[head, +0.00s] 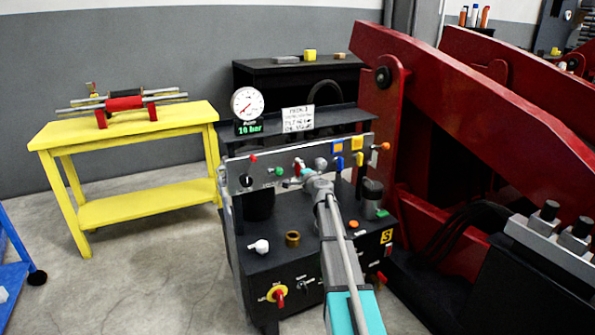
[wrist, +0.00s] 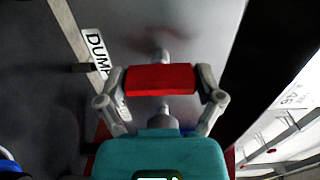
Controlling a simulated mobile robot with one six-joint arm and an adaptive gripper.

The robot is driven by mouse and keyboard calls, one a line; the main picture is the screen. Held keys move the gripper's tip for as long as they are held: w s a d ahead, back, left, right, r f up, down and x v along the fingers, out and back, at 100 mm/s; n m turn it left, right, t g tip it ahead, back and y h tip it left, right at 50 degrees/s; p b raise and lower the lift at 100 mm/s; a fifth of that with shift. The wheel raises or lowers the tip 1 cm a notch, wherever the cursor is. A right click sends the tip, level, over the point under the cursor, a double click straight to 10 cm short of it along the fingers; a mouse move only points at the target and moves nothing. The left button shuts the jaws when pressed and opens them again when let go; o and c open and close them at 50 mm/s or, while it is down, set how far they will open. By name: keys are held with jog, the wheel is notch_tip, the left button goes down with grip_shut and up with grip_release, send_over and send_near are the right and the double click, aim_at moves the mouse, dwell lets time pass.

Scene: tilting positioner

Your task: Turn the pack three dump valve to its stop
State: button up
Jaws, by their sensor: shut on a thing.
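The dump valve's red bar handle (wrist: 160,79) lies level across the wrist view, on a short metal stem from a grey panel. My gripper (wrist: 163,82) is shut on it, one finger at each end. A white label reading "DUMP" (wrist: 95,45) is beside it on the left, its lower part hidden by my left finger. In the head view my gripper (head: 308,174) reaches the upper panel (head: 262,160) of the black pack (head: 262,250), and my wrist hides most of the handle. A yellow tag (head: 386,236) on the pack bears a mark like a 3.
A round gauge (head: 247,103) above the panel has a green display reading about 10 bar. A white sign (head: 297,119) stands beside it. A red-and-yellow knob (head: 277,294) is low on the pack. Large red beams (head: 470,90) crowd the right. A yellow table (head: 130,150) stands left, with open floor before it.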

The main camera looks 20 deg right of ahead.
jog(key=o, duration=0.9)
jog(key=shift+c, duration=0.2)
jog(key=s, duration=1.2)
jog(key=shift+d, duration=0.2)
